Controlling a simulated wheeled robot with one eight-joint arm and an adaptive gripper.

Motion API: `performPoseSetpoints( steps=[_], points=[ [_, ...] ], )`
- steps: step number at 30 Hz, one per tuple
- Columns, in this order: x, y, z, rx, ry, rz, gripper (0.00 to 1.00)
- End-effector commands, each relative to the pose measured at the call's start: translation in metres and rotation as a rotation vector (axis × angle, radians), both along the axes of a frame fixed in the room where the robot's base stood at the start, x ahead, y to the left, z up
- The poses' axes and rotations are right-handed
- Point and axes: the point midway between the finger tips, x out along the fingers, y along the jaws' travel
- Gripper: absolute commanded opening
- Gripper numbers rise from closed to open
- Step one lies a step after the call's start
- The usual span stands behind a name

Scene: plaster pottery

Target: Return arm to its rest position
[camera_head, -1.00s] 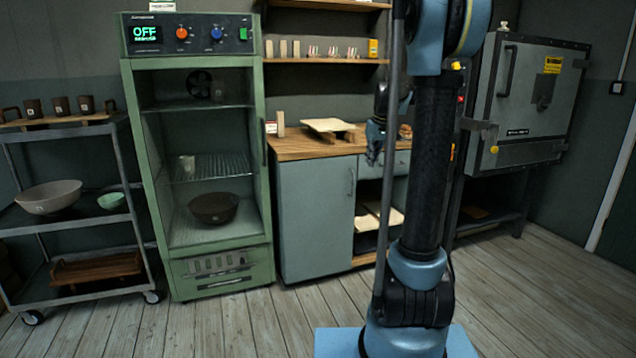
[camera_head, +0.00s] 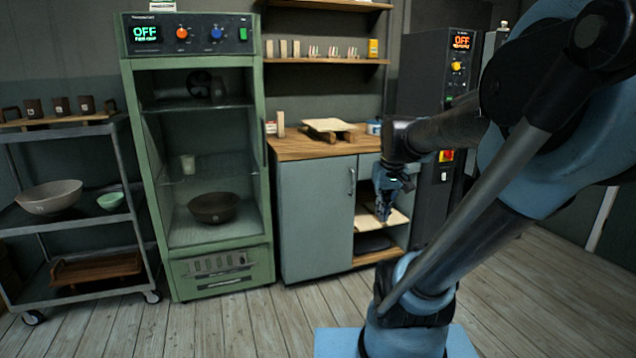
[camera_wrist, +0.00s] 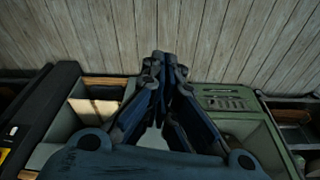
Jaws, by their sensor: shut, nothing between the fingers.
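My gripper (camera_head: 385,208) hangs from my bent arm in front of the open shelves of the bench cabinet (camera_head: 312,215), pointing down. In the wrist view my gripper (camera_wrist: 160,60) has its blue fingers closed together at the tips, with nothing held. Wooden floorboards (camera_wrist: 225,35) show beyond the tips. The arm reaches from the right side of the picture across the dark control column (camera_head: 425,80).
A green drying cabinet (camera_head: 262,160) with a brown bowl (camera_head: 214,208) inside stands left of the bench. A metal cart (camera_head: 75,218) with bowls and mugs is at the far left. The floor (camera_head: 250,325) in front is clear.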

Motion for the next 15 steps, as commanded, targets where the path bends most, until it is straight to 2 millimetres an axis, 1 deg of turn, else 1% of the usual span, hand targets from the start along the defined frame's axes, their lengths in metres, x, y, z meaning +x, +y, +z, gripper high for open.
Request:
performPoseSetpoints(
  steps=[1, 3, 9, 12, 15],
  points=[
    [-0.015, 0.0, -0.009, -0.002, 0.003, -0.011, 0.0],
    [-0.034, 0.0, -0.022, -0.005, 0.006, -0.026, 0.0],
    [-0.08, -0.002, -0.058, -0.013, 0.015, -0.072, 0.0],
    [-0.097, -0.003, -0.074, -0.017, 0.018, -0.091, 0.0],
    [-0.108, -0.004, -0.086, -0.02, 0.021, -0.104, 0.0]
  ],
)
